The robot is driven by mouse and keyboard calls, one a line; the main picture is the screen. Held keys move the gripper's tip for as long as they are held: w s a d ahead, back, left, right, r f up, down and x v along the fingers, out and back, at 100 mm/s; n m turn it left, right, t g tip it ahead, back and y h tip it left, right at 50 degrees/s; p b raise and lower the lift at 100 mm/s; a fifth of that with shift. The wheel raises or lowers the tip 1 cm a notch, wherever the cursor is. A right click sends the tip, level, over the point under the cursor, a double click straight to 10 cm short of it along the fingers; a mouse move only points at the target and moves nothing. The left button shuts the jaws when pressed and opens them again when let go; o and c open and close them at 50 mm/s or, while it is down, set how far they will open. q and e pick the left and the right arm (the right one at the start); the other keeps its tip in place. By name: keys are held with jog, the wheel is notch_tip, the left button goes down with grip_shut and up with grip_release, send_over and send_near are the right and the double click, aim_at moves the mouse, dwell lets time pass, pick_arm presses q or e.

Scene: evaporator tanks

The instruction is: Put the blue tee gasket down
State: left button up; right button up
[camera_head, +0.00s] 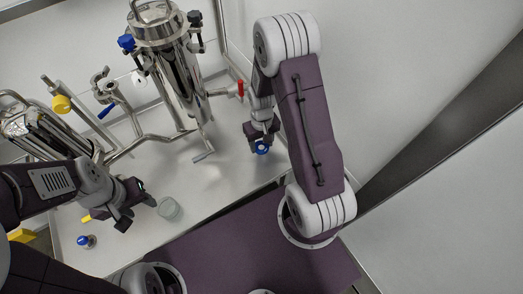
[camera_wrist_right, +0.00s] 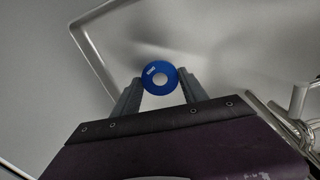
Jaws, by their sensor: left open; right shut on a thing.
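The blue tee gasket (camera_wrist_right: 160,78) is a small blue ring with a pale centre. It sits between the fingertips of my right gripper (camera_wrist_right: 158,92), which is shut on it. In the head view the gasket (camera_head: 262,148) shows below my right gripper (camera_head: 261,134), over the right part of the steel bench. Whether it touches the bench top is hard to tell.
A tall steel tank (camera_head: 172,65) stands at the back with pipes and a red-handled valve (camera_head: 240,89). The bench top (camera_head: 222,181) between cup and right gripper is clear.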

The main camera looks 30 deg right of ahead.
aim_at(261, 148)
notch_tip(261, 148, down, 4)
jog(key=b, duration=0.4)
jog(key=shift+f, duration=0.25)
jog(key=shift+r, duration=0.35)
jog(key=shift+f, duration=0.3)
jog(key=o, duration=1.5)
jog(key=shift+s, duration=0.1)
jog(key=shift+o, duration=0.2)
jog(key=shift+a, duration=0.1)
jog(key=shift+r, duration=0.1)
